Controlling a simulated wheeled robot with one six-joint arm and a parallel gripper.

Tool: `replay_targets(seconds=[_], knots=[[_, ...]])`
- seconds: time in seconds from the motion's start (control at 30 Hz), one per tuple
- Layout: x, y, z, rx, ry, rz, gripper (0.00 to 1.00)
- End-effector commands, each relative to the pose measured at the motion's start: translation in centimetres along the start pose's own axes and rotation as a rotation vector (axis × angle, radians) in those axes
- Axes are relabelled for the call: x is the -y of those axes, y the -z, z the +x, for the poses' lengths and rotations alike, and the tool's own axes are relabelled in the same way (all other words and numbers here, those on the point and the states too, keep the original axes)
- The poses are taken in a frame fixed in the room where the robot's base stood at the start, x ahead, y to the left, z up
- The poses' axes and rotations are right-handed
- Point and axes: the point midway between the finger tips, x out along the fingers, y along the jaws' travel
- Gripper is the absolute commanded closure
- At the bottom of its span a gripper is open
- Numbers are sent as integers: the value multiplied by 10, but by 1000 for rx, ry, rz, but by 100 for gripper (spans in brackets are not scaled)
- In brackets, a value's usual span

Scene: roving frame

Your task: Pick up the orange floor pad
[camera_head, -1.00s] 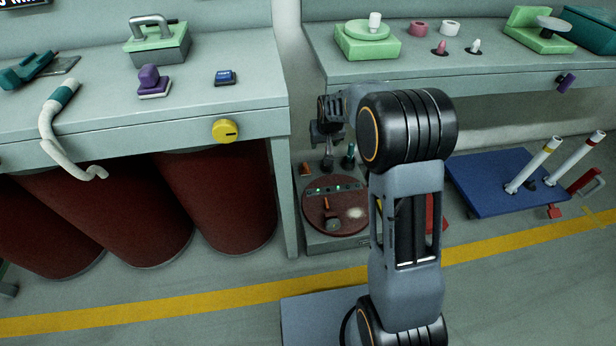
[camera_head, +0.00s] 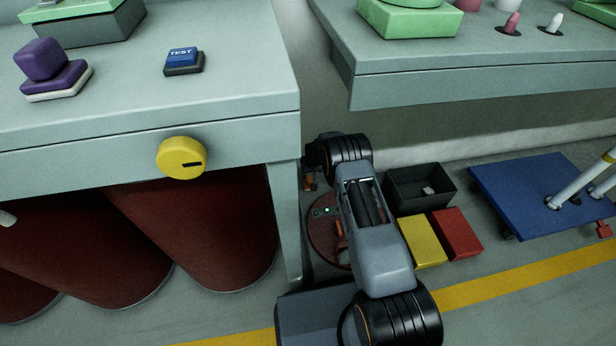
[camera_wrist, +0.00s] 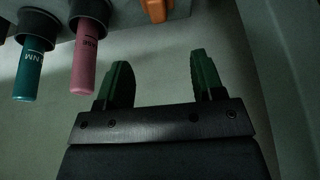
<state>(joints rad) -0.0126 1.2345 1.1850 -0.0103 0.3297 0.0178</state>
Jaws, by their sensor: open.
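My gripper (camera_wrist: 160,62) is open in the wrist view, with two green fingers apart and nothing between them. A small orange piece (camera_wrist: 156,9) is cut off by the top edge of the wrist view, ahead of the fingers and apart from them. A small orange piece (camera_head: 309,182) also shows in the head view beside my wrist, partly hidden. I cannot tell whether these are the orange floor pad. No flat orange pad shows clearly. My arm hides the gripper's fingers in the head view.
A teal cylinder (camera_wrist: 30,68) and a pink one (camera_wrist: 86,62) are left of the fingers. A dark red disc (camera_head: 323,235) lies under my arm. A yellow block (camera_head: 423,242), red block (camera_head: 457,234) and dark bin (camera_head: 420,188) are right. A bench (camera_head: 240,130) stands left.

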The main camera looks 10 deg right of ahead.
Motion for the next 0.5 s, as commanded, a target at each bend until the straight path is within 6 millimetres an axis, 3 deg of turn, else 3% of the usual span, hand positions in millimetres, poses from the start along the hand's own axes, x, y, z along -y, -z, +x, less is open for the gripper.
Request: replay_targets(seconds=[0.3, 0.5], knots=[[-6, -5, 57, 0, -3, 8, 38], [-6, -4, 83, 0, -3, 7, 38]])
